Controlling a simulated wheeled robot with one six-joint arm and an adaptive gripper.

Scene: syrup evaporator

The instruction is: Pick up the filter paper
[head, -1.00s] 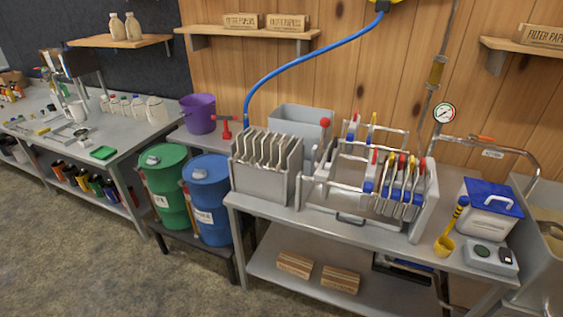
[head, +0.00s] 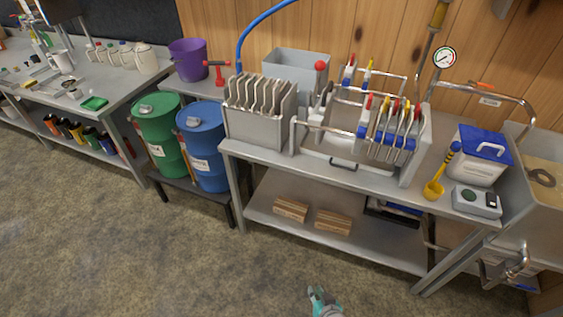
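No loose sheet of filter paper can be made out. Two brown boxes, a left one (head: 291,209) and a right one (head: 333,222), lie side by side on the lower shelf of the metal bench. Their print is too small to read. My gripper (head: 318,296), with teal parts, shows at the bottom edge, over the floor in front of the bench and well apart from the boxes. It is too small to tell whether it is open or shut.
The bench top (head: 270,155) carries a plate rack (head: 260,125), a filter press (head: 380,140), a white blue-lidded box (head: 478,160) and a scale (head: 476,201). Green (head: 160,138) and blue (head: 203,150) drums stand left. The floor (head: 150,260) in front is clear.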

